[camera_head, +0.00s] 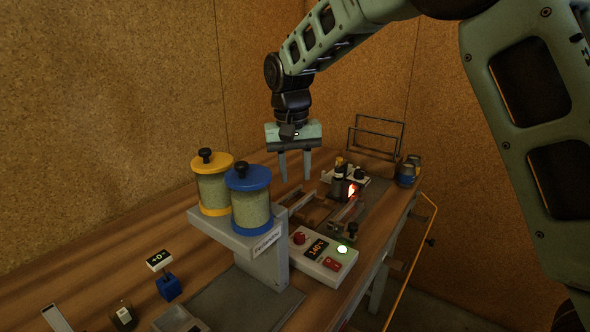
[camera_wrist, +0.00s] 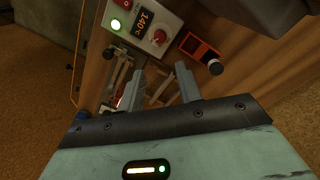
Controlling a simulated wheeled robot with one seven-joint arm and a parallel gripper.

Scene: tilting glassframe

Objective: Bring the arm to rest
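My gripper (camera_head: 295,166) hangs from my arm above the wooden workbench (camera_head: 120,266), fingers pointing down. Its two fingers are apart, with nothing between them. In the wrist view my gripper (camera_wrist: 168,82) also shows its two fingers spread and empty. In the head view it is behind and to the right of the blue-lidded jar (camera_head: 250,203) and the yellow-lidded jar (camera_head: 213,182), apart from both. The arm reaches in from the upper right.
A grey stand (camera_head: 268,258) carries the jars. A control box (camera_head: 322,257) reads 140°C with a lit green lamp. A small orange glow (camera_head: 351,190) shows at a device behind it. A wire rack (camera_head: 377,135) stands at the back. A small +0 display (camera_head: 159,260) is at front left.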

